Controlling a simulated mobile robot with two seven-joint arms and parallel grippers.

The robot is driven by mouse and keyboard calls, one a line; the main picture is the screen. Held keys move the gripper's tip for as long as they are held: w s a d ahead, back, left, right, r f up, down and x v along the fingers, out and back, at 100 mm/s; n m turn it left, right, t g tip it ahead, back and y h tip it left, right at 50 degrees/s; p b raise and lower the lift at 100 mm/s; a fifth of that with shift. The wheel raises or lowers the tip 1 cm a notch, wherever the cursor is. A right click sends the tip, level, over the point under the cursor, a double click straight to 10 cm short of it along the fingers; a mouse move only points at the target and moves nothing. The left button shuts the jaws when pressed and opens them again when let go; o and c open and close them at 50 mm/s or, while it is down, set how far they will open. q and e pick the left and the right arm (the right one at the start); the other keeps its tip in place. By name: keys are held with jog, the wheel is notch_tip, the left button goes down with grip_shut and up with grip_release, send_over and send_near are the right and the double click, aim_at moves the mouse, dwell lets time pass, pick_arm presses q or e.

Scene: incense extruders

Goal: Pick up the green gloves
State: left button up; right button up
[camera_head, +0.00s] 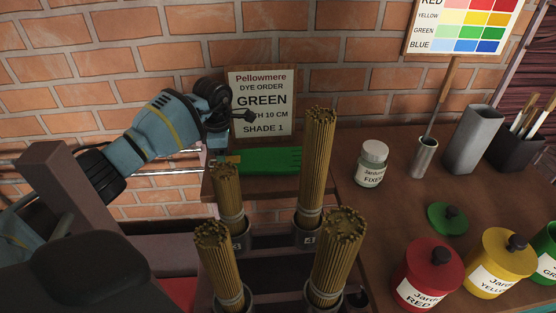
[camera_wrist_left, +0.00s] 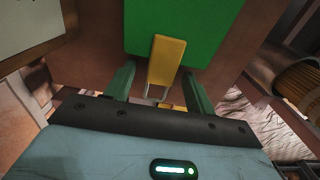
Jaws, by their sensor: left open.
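The green gloves (camera_head: 272,160) lie flat on the brown surface below the sign at the back. In the left wrist view the green gloves (camera_wrist_left: 180,25) fill the top middle, with a yellow tab (camera_wrist_left: 167,55) at their near edge. My left gripper (camera_wrist_left: 158,88) is open, with one finger on each side of the tab and visible gaps between. In the head view my left gripper (camera_head: 220,158) points down at the left end of the gloves, partly hidden by my wrist. My right gripper is not in view.
Several incense bundles (camera_head: 318,165) stand upright in holders just in front of the gloves. A dye order sign (camera_head: 262,100) reading GREEN stands behind them. A fixer jar (camera_head: 371,165) and red (camera_head: 432,275) and yellow (camera_head: 500,265) pots stand to the right.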

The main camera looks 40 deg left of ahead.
pick_arm(q)
jog(key=c, duration=1.1)
jog(key=shift+r, duration=0.15)
notch_tip(320, 180, up, 10)
jog(key=shift+r+p, duration=0.1)
jog(key=shift+p, duration=0.35)
